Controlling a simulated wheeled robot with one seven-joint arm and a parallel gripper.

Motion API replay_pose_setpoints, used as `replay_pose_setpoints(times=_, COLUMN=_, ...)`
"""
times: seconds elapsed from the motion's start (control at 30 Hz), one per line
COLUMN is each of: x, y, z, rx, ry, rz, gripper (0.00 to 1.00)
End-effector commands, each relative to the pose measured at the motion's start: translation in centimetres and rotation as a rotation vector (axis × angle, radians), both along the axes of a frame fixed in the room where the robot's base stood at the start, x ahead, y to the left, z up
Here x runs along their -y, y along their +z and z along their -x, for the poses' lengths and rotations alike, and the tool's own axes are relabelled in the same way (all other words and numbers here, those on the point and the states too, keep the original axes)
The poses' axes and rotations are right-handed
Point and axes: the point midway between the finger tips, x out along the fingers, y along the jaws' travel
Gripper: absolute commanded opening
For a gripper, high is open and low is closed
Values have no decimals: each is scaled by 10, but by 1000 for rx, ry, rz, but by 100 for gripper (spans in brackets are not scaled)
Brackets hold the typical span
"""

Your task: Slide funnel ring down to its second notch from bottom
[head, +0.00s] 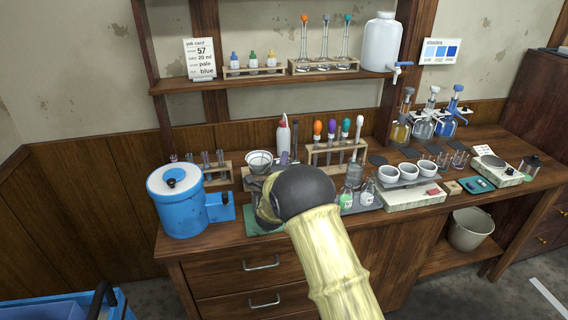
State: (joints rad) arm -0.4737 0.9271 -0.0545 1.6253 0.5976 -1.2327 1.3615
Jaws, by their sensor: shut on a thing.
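The funnel (259,158) is a pale, ribbed cone at the back of the bench, left of centre. It sits in a dark ring (260,169) that shows just under it. A small purple piece (284,158) stands right of the funnel; I cannot tell if it belongs to the ring. My gripper (268,199) is just below and in front of the funnel, largely behind my dark wrist. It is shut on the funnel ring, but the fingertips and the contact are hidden. The lower stand and its notches are hidden too, so the ring's notch cannot be read.
A blue drum (177,203) stands close on the left. A test-tube rack (217,175) is behind it. A rack of coloured droppers (336,151), small flasks (367,193) and white cups (407,170) stand close on the right. A shelf (270,78) hangs above.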

Motion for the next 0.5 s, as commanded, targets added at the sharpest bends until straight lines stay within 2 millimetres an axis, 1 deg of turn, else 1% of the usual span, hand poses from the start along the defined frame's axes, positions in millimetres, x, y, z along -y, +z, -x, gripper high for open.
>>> replay_pose_setpoints(times=0.03, x=-2, y=-12, z=1, rx=-4, ry=5, rz=0, gripper=0)
replay_pose_setpoints(times=0.13, x=-3, y=-18, z=1, rx=-2, ry=5, rz=-1, gripper=0)
replay_pose_setpoints(times=0.5, x=-4, y=-18, z=1, rx=-2, ry=6, rz=0, gripper=0)
